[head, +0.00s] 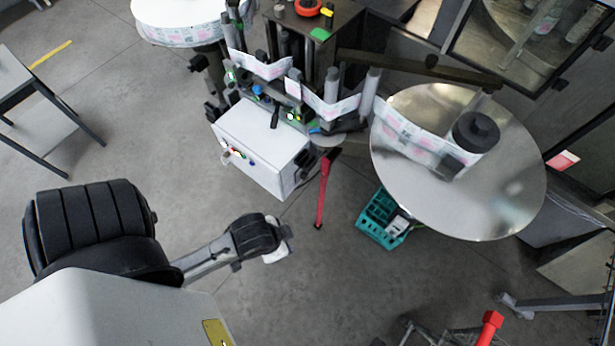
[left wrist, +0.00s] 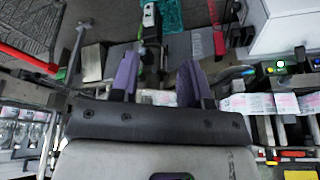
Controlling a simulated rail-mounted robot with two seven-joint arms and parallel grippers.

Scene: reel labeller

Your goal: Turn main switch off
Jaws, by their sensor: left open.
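The white control box (head: 262,145) of the labeller stands at upper middle in the head view. In the left wrist view part of a white box (left wrist: 285,30) shows at the upper right, but that face of knobs is not visible. My left gripper (left wrist: 157,80) is open, with its two purple fingers apart and nothing seen between them. In the head view my left arm ends below the box, apart from it. My right gripper is not in view.
A red bar (head: 323,188) stands right of the box, with a teal crate (head: 381,219) beyond it. A large metal disc (head: 500,190) with a label reel extends at the right. A small table (head: 40,110) stands at the left. The floor between is clear.

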